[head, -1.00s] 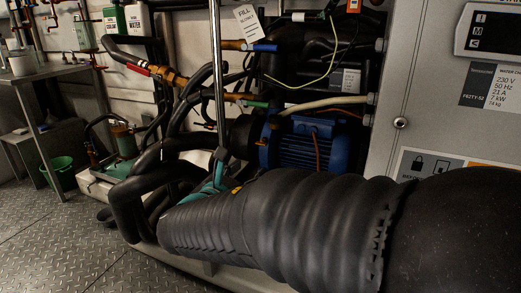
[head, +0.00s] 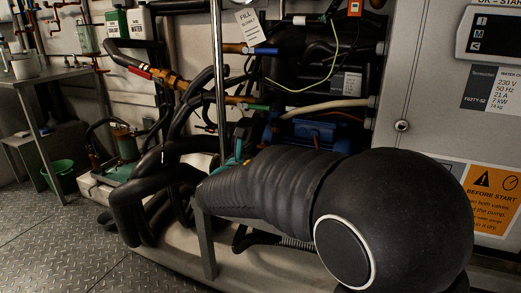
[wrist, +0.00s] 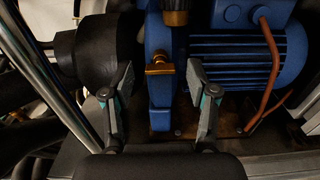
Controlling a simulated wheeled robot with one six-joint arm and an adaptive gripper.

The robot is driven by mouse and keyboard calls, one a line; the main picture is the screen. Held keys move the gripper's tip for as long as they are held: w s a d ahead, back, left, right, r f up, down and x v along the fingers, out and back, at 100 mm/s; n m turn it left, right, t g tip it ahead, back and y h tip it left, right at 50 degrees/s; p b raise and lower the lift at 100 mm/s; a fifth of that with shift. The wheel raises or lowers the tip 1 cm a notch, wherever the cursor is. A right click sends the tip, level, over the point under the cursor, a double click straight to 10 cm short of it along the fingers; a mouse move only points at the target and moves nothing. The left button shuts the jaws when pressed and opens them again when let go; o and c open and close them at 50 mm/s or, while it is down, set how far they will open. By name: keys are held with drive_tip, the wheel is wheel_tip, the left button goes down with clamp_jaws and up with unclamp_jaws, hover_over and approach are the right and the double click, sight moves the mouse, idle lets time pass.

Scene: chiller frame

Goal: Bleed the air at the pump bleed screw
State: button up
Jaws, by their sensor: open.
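The blue pump (wrist: 235,60) with its finned motor fills the upper middle and right of the wrist view. In the head view, part of the blue motor (head: 315,132) shows behind my arm. A brass screw with a flat wing-like head (wrist: 160,68), which looks like the bleed screw, sits on the blue pump casing. My gripper (wrist: 159,76) is open, one finger to each side of the brass screw, with visible gaps. How far the fingertips are from it in depth, I cannot tell. In the head view my arm hides the screw and most of the gripper.
A metal post (head: 219,85) stands close beside the gripper. Black hoses (head: 150,185) crowd its left. A brown cable (wrist: 268,75) runs down by the motor. A grey cabinet (head: 420,105) stands at right. The floor (head: 60,235) at left is clear.

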drive_tip(key=shift+w+d, duration=0.15)
drive_tip(key=shift+w, duration=0.35)
clamp_jaws()
